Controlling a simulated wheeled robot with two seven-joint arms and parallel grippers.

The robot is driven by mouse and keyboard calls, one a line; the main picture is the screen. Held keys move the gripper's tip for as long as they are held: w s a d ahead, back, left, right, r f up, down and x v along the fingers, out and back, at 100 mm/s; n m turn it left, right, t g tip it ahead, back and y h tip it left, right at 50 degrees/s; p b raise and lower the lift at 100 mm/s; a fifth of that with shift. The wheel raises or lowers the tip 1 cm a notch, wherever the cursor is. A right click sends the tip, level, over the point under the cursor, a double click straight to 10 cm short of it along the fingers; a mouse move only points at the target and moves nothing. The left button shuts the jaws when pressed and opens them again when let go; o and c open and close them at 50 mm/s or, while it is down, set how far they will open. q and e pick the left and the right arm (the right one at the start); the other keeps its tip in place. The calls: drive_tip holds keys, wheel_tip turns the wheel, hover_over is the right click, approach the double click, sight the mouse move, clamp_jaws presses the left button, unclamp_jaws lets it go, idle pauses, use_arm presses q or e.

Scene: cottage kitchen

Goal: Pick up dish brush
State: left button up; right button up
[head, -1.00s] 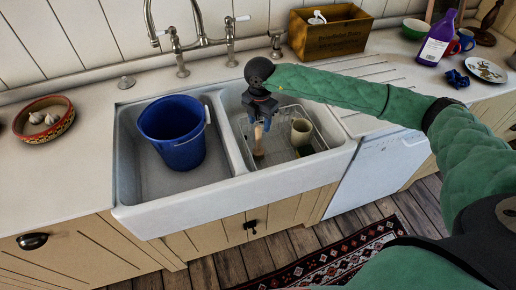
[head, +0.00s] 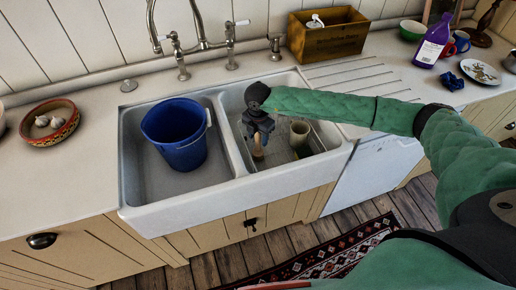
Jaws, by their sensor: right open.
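The dish brush (head: 258,152) appears as a small light wooden piece in the right basin of the white double sink (head: 180,217). It stands near a wire rack, and most of it is hidden behind my gripper. My right gripper (head: 259,141) points down into that basin, open, with its fingertips right at the top of the brush. I cannot tell whether the fingers touch it. My left gripper is not in view.
A cream cup (head: 299,133) stands just right of the gripper in the same basin. A blue bucket (head: 182,155) fills much of the left basin. The tap (head: 203,42) rises behind the sink. A wooden box (head: 327,38) stands at the back.

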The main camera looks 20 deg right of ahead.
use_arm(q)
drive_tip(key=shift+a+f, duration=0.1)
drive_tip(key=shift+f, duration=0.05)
use_arm(e)
drive_tip(key=shift+f, duration=0.2)
drive_tip(key=shift+c, duration=0.5)
clamp_jaws()
